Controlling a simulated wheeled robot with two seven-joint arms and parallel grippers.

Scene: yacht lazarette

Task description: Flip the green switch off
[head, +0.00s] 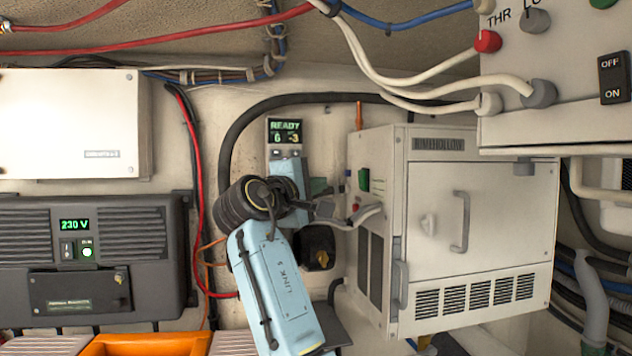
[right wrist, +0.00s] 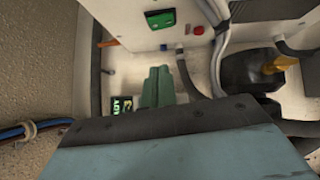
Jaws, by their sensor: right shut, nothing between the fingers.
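The green switch (head: 364,179) is on the narrow left side face of the white cabinet (head: 478,220), near its upper edge. In the right wrist view the green switch (right wrist: 161,20) is a small rectangle in a dark frame, and its on or off position cannot be made out. My right gripper (head: 319,187) points right, toward that side face, a little left of the switch. Its green fingers (right wrist: 157,72) are shut and empty, with a visible gap to the switch. My left gripper is in neither view.
A small READY display (head: 285,131) is on the wall just above my right wrist. A red button (right wrist: 198,30) sits close to the green switch. Grey hoses and a black part with a yellow piece (right wrist: 272,66) are nearby. A control box (head: 560,125) overhangs at upper right.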

